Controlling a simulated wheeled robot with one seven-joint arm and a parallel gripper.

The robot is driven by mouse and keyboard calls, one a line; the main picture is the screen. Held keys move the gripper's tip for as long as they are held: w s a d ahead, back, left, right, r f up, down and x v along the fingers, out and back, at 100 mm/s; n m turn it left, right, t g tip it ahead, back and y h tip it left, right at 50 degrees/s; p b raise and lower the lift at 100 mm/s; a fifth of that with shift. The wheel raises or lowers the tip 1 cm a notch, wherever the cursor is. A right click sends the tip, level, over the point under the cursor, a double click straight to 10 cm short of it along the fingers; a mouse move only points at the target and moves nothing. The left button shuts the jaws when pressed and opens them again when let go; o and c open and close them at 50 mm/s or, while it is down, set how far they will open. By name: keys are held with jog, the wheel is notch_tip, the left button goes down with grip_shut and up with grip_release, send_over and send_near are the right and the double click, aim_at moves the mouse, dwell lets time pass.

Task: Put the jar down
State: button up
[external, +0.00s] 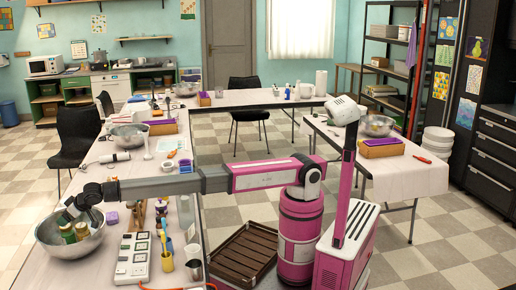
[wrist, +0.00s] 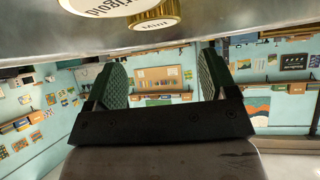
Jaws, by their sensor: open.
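Two green jars with gold lids stand in a metal bowl (external: 88,246) at the left: one jar on the left (external: 67,233) and one on the right (external: 82,230). My gripper (external: 70,213) is at the bowl, just above or beside the jars. In the wrist view, my gripper (wrist: 162,80) is open, with nothing between its two fingers. At the top of that view are a lid with a label ending in "rigold" (wrist: 105,7) and a gold lid labelled "Mint" (wrist: 156,21). Both are cut off or partly covered. The exact gap between fingers and jars cannot be told.
The table holds a white power strip (external: 133,258), several cups and tools (external: 193,251), and a wooden rack (external: 138,216) close to the bowl. My arm stretches over the table from the right. A brown crate (external: 243,256) is on the floor beside the table.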

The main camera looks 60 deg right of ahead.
jog(key=shift+r, duration=2)
